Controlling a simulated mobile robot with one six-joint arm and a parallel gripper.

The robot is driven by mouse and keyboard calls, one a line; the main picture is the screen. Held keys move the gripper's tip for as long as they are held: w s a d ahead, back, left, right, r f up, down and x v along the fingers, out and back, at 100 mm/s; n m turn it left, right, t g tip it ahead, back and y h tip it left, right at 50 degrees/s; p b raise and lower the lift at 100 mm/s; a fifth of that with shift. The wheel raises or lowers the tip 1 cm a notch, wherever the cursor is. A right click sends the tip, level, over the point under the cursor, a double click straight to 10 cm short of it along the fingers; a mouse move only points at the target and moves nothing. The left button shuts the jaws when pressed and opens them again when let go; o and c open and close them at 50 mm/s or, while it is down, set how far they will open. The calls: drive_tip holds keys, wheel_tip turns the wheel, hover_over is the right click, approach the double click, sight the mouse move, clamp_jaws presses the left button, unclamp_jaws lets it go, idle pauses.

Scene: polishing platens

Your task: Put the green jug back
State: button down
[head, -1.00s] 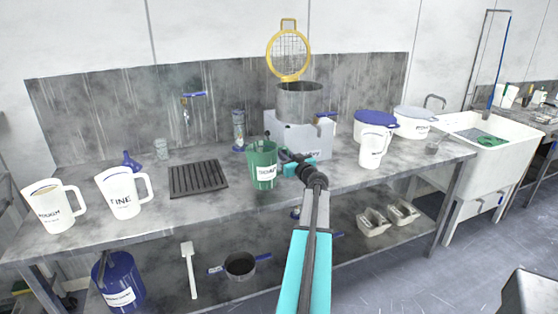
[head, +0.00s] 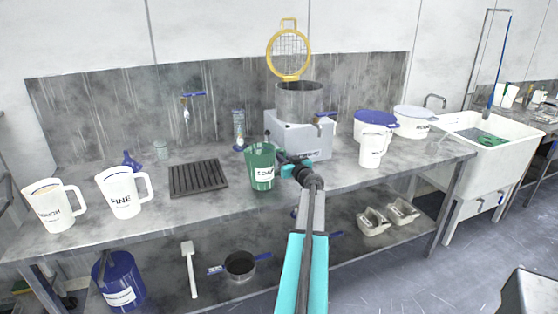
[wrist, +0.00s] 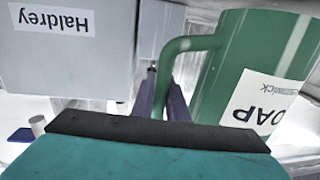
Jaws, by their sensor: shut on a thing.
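The green jug (head: 261,168), with a white SOAP label, is upright at the front middle of the bench. I cannot tell whether its base rests on the bench top or hangs just above it. My gripper (head: 281,165) is on its right side, shut on its handle. In the wrist view the green jug (wrist: 230,65) fills the right side, and its handle runs to the fingers of my gripper (wrist: 162,92). The far side of the jug is hidden.
A grey box labelled Haldrey (wrist: 70,60) with a metal pot (head: 299,100) stands close behind the gripper. A black drain grid (head: 198,178) lies left of the jug. White jugs (head: 123,193) stand at the left, another (head: 372,148) at the right. The bench front (head: 225,210) is clear.

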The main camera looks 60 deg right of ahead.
drive_tip(key=shift+f, duration=0.7)
drive_tip(key=c, duration=1.7)
unclamp_jaws()
drive_tip(key=shift+c, duration=0.2)
drive_tip(key=v, duration=1.2)
drive_tip(key=shift+b, duration=0.45)
drive_tip(key=shift+r, duration=0.2)
